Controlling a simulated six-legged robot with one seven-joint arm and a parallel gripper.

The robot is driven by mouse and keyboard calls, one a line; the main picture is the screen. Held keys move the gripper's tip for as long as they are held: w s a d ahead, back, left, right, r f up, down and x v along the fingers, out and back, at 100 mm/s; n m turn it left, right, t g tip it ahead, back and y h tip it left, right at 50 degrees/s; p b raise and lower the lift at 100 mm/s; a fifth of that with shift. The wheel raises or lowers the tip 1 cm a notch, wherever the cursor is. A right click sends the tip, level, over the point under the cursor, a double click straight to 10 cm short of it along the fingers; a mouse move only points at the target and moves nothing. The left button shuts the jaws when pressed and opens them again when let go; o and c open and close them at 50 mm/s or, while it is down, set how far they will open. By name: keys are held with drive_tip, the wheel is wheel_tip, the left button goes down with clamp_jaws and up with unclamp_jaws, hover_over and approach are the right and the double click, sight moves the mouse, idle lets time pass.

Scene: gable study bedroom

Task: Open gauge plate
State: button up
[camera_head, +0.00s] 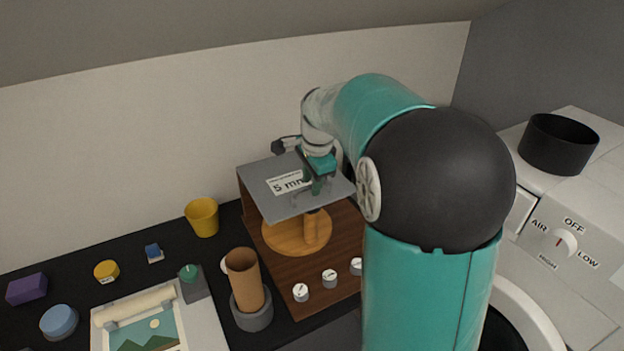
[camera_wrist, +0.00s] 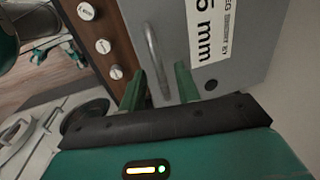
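The gauge plate (camera_head: 265,172) is a grey plate with a white "5 mm" label, lying tilted over a brown wooden stand (camera_head: 285,275) with a round wooden disc beneath it. In the wrist view the plate (camera_wrist: 245,70) fills the upper right and carries a thin grey bar handle (camera_wrist: 153,52). My gripper (camera_head: 316,184) is over the right part of the plate. In the wrist view its two green fingers (camera_wrist: 160,80) are apart, with the lower part of the handle between them in the picture. I cannot tell whether they touch the handle.
Several white labelled knobs (camera_head: 329,278) line the stand's front. A brown cylinder in a grey holder (camera_head: 252,317), a yellow cup (camera_head: 202,217) and a picture board (camera_head: 205,322) are to the left. A white appliance (camera_head: 590,250) with a black pot (camera_head: 558,145) stands right.

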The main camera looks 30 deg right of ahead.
clamp_jaws()
drive_tip(key=shift+r, duration=0.1)
